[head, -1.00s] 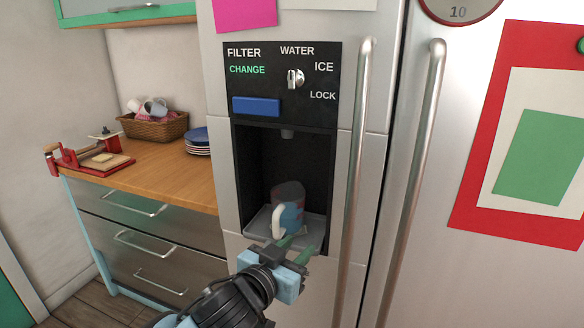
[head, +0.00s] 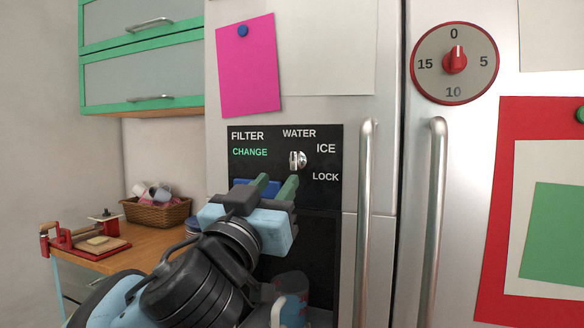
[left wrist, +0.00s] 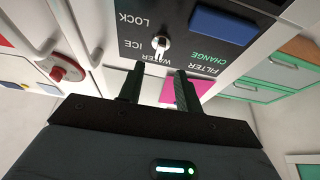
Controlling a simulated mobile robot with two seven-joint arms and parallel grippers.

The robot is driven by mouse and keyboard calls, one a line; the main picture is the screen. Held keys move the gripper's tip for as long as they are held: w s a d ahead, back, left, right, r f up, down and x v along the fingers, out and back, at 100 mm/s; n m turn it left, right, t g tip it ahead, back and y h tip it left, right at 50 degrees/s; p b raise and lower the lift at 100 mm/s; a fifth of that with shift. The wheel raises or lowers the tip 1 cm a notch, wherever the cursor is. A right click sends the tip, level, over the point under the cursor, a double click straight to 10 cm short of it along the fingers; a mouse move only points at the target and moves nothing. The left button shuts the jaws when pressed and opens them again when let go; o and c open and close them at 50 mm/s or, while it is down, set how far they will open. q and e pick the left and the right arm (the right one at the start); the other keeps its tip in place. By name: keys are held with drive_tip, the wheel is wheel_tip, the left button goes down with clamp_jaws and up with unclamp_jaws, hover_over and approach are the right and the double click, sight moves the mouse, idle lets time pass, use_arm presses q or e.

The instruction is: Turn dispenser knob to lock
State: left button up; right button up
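The dispenser knob (head: 297,160) is a small silver knob on the black panel (head: 313,195) on the fridge, among the labels WATER, ICE and LOCK. Which label it points to is hard to tell. It also shows in the left wrist view (left wrist: 161,43). My left gripper (head: 276,183) is open and empty, with its green fingers just below and left of the knob in the head view. In the left wrist view the knob lies beyond the fingertips (left wrist: 160,72), apart from them. My right gripper is not in view.
A mug (head: 291,286) stands in the dispenser recess, partly hidden by my left arm. The blue button (head: 243,187) is partly covered by my gripper. A vertical fridge handle (head: 366,225) runs close to the right of the panel. A red dial (head: 454,62) is at upper right.

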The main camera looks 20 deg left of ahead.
sight(293, 162)
use_arm(q)
drive_tip(key=p+x, duration=0.1)
drive_tip(key=x, duration=0.5)
drive_tip(key=shift+w, duration=0.1)
drive_tip(key=shift+x, duration=0.85)
drive_tip(key=c, duration=0.6)
